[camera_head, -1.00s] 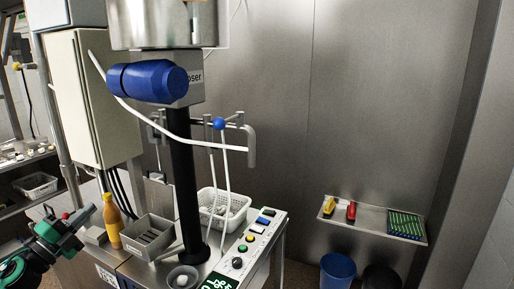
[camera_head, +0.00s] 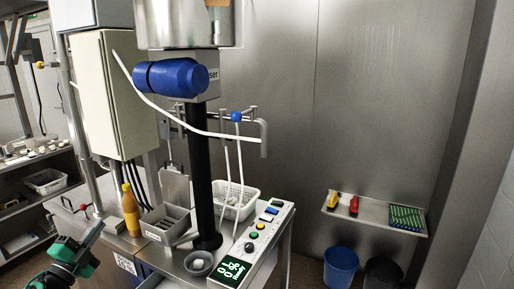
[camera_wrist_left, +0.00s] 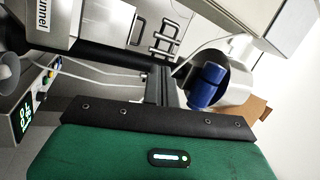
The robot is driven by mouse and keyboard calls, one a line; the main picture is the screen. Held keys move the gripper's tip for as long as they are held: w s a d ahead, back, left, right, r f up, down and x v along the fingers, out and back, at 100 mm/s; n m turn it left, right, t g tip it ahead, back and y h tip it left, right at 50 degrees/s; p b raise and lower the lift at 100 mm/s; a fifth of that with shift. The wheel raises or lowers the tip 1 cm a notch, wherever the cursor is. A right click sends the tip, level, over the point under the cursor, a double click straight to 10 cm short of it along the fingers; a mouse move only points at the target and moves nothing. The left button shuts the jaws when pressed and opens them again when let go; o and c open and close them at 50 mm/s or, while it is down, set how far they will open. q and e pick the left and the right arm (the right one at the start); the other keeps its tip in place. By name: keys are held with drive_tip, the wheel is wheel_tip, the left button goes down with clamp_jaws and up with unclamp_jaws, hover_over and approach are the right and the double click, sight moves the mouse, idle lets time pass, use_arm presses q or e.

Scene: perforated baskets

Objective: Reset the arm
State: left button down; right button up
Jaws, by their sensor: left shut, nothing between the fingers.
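My left gripper (camera_head: 92,234) comes in at the lower left of the head view, green and black. It is shut and empty, in front of the left end of the steel table. A yellow-orange bottle (camera_head: 131,212) stands to its right, apart from it. My right arm and gripper are not in view.
The steel table carries a metal bin (camera_head: 166,228), a small bowl (camera_head: 198,263), a white perforated basket (camera_head: 236,199) and a button panel (camera_head: 255,237). A black column with a blue motor (camera_head: 171,76) rises from it. A wall shelf (camera_head: 375,213) is at right.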

use_arm(q)
drive_tip(key=s+d+f+n+g+y, duration=0.4)
drive_tip(key=s+f+n, duration=0.2)
drive_tip(key=f, duration=0.4)
drive_tip(key=s+d+f+n+g+y, duration=0.4)
drive_tip(key=s+f+n, duration=0.3)
drive_tip(key=f, duration=0.3)
drive_tip(key=s+d+f+n+g+h, duration=0.1)
drive_tip(key=s+d+f+g+h, duration=0.1)
drive_tip(key=s+d+f+g, duration=0.65)
drive_tip(key=s+d+r+n+g+h, duration=0.15)
drive_tip(key=s+d, duration=0.35)
drive_tip(key=s, duration=0.8)
wheel_tip(320, 180, down, 32)
drive_tip(key=s+g, duration=0.1)
drive_tip(key=s+a+f+g, duration=0.1)
drive_tip(key=s+a+f, duration=0.1)
drive_tip(key=s+f, duration=1.7)
drive_tip(key=shift+a+f+m, duration=0.2)
drive_tip(key=shift+a+m, duration=0.15)
drive_tip(key=shift+a, duration=0.05)
